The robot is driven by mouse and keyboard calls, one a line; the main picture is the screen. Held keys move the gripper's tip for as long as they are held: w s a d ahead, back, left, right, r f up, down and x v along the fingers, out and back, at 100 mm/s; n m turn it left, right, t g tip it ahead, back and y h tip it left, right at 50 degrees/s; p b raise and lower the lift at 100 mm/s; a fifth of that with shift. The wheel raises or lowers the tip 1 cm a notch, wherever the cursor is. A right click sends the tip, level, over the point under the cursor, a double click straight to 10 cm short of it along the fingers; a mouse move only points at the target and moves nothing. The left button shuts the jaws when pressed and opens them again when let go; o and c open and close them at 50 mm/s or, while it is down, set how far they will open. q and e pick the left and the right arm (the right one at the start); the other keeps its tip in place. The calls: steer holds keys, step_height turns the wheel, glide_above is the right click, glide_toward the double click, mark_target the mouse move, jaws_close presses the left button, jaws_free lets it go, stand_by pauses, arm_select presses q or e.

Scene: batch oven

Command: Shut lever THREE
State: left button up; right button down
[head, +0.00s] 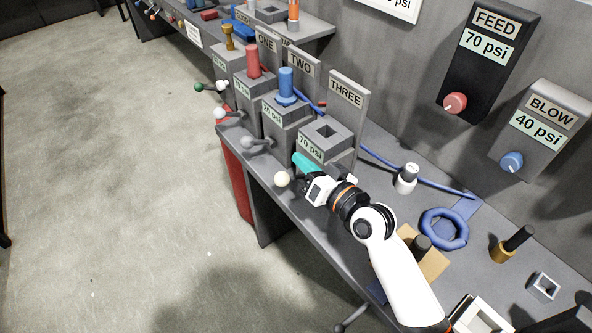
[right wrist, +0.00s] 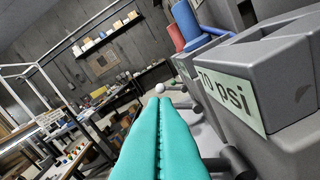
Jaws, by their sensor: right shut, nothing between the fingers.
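Station THREE is a grey block (head: 326,140) with an empty square socket, a 70 psi label and a THREE plate (head: 346,92) behind it. The cream ball knob (head: 282,180) of its lever shows at the table's front edge; the lever's shaft is hidden by my gripper. My right gripper (head: 303,162) is shut and empty, its teal fingers just above and right of that knob, in front of the block. In the right wrist view the shut fingers (right wrist: 160,102) point past the block (right wrist: 285,80), with a pale ball beyond their tips. My left gripper is out of view.
Levers TWO (head: 246,142) and ONE (head: 219,113) stick out to the left of their blocks, which hold a blue plug (head: 286,86) and a red plug (head: 254,62). A white-capped fitting (head: 406,178) and a blue hose coil (head: 444,228) lie right of my gripper. Floor at left is clear.

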mark_target(292, 178)
steer(key=shift+s+a+f, duration=0.15)
steer(key=shift+a+f, duration=0.1)
steer(key=shift+f, duration=0.3)
steer(key=shift+s+a+f, duration=0.1)
steer(key=shift+a+f, duration=0.2)
steer(key=shift+f, duration=0.3)
steer(key=shift+s+a+f, duration=0.15)
steer(key=shift+a+f, duration=0.1)
steer(key=shift+f, duration=0.3)
